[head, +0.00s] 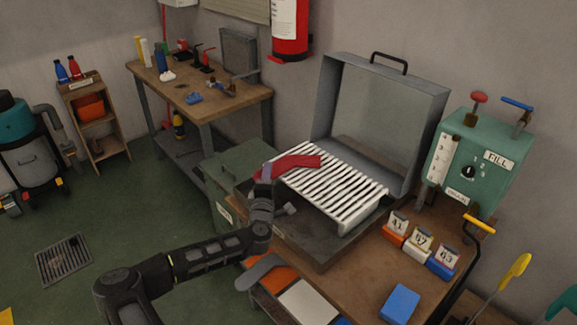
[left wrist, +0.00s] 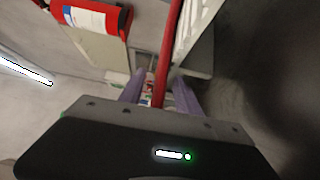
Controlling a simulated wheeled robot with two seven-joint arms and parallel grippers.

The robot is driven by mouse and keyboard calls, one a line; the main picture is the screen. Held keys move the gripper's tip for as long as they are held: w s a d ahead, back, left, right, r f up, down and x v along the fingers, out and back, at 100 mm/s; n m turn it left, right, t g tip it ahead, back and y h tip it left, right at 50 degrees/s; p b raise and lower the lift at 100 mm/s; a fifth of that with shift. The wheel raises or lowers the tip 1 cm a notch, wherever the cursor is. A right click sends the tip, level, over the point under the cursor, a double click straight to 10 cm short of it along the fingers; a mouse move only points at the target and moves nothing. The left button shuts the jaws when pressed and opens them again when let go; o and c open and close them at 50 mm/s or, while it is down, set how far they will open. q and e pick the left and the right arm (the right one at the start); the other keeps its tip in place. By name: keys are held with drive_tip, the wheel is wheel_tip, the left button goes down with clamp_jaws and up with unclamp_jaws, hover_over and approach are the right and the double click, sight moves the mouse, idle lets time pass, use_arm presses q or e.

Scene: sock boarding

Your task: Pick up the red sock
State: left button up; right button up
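The red sock (head: 298,161) lies across the far left end of a white slatted rack (head: 350,188), with its left end reaching past the rack's edge to my left gripper. My left gripper (head: 265,174) is at that left end. In the left wrist view the sock (left wrist: 171,45) shows as a narrow red strip running down between the two purple fingers of the gripper (left wrist: 160,92). The fingers stand apart, with gaps visible beside the strip, so the gripper looks open around it. My right gripper is not in view.
The rack sits in front of an open grey lidded case (head: 385,110) on a brown bench (head: 370,262). A green machine (head: 478,160) and numbered blocks (head: 418,242) stand to the right. A green box (head: 225,180) is left of the rack. A fire extinguisher (head: 289,30) hangs behind.

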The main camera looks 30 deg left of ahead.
use_arm(q)
clamp_jaws()
idle(0.5)
wheel_tip(320, 180, up, 10)
drive_tip(key=shift+b, duration=0.3)
idle(0.6)
